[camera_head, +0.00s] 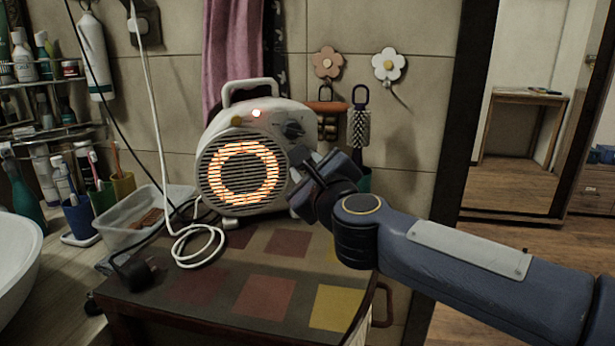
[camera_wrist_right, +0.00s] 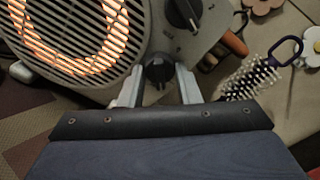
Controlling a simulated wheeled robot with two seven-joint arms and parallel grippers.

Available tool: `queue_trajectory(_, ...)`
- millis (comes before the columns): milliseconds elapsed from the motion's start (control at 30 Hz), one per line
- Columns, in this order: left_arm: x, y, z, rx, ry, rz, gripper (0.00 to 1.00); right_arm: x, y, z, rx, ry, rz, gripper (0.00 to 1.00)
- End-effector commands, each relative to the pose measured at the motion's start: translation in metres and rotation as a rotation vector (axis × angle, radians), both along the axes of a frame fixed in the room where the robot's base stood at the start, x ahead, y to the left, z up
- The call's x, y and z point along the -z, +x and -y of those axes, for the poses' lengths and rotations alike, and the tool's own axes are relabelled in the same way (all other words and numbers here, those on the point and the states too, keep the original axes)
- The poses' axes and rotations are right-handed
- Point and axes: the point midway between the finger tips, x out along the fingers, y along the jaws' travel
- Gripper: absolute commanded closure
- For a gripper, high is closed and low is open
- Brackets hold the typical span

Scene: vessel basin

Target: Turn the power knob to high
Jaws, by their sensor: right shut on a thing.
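A white fan heater (camera_head: 215,122) stands on a small tiled-top cabinet, its round grille glowing orange and a red light lit on top. It also shows in the right wrist view (camera_wrist_right: 130,72). Its upper dark knob (camera_head: 292,129) is free and shows in the wrist view (camera_wrist_right: 183,12). A lower black knob (camera_wrist_right: 158,68) sits between the fingers of my right gripper (camera_wrist_right: 158,84), which is shut on it. In the head view my right gripper (camera_head: 303,160) is at the heater's right front and hides this knob. The markings are too small to read. My left gripper is out of view.
A white cable (camera_head: 195,245) coils on the cabinet top (camera_head: 265,297) before the heater. A clear bin (camera_head: 125,232) and cups stand left. A round hairbrush (camera_head: 360,125) hangs on the wall behind my right gripper. The cabinet's front right is clear.

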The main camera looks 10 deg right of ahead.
Motion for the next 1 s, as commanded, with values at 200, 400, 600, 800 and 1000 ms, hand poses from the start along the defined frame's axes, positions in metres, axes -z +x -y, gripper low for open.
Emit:
queue_trajectory(200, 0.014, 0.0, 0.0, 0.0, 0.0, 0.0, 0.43, 0.003, 0.0, 0.0, 0.001, 0.172, -0.023, 0.93)
queue_trajectory(400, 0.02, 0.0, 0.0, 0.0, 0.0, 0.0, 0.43, 0.003, 0.0, 0.0, 0.0, 0.288, -0.038, 0.93)
queue_trajectory(600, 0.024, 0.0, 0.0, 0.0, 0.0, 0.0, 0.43, 0.003, 0.0, -0.001, 0.0, 0.354, -0.047, 0.93)
queue_trajectory(800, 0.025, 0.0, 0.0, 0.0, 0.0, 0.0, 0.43, 0.002, 0.0, -0.001, 0.001, 0.382, -0.052, 0.93)
queue_trajectory(1000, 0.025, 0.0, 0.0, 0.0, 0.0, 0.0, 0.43, 0.002, 0.0, -0.001, 0.0, 0.385, -0.053, 0.93)
